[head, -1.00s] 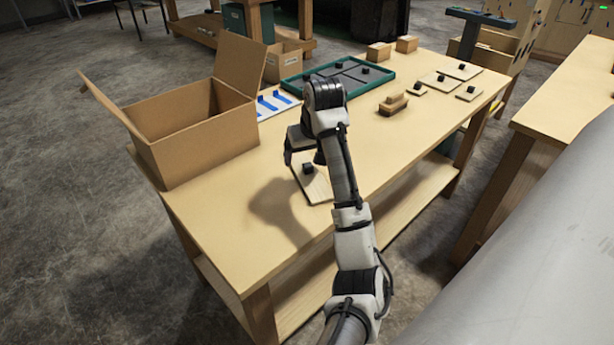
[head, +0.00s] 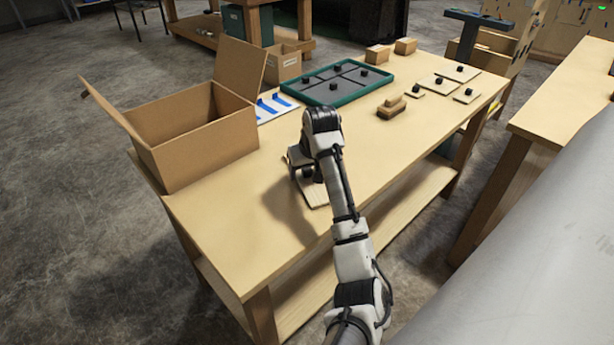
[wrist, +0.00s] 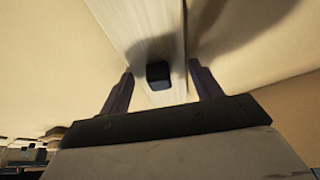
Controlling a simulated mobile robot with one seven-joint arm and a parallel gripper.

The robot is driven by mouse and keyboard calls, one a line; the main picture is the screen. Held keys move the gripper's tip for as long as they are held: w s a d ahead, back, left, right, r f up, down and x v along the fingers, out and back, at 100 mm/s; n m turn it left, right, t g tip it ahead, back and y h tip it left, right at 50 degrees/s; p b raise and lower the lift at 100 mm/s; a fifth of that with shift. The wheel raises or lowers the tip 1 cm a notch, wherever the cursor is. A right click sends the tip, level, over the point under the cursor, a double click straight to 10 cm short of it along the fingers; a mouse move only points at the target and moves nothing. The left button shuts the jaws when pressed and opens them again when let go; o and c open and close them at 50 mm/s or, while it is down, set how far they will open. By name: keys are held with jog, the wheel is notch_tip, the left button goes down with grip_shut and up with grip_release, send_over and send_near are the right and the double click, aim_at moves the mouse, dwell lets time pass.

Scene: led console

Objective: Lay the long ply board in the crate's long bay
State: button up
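The long ply board (head: 317,194) lies on the near part of the table, partly hidden by my arm in the head view. In the wrist view the board (wrist: 150,32) runs away from me, with a black knob (wrist: 158,74) on it. My gripper (head: 307,173) is low over the board. In the wrist view my gripper (wrist: 161,70) is open, one finger on each side of the knob, with gaps showing. The crate (head: 345,98), a shallow teal-rimmed tray with dividers, stands at the far side of the table. Black knobs show inside it.
A cardboard box (head: 205,138) stands open at the table's left end. A white sheet with blue strips (head: 272,108) lies beside the crate. A wooden block (head: 391,106) and several knobbed boards (head: 438,82) lie to the right. The middle of the table is clear.

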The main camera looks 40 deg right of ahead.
jog(key=c, duration=0.7)
jog(key=shift+r, duration=0.1)
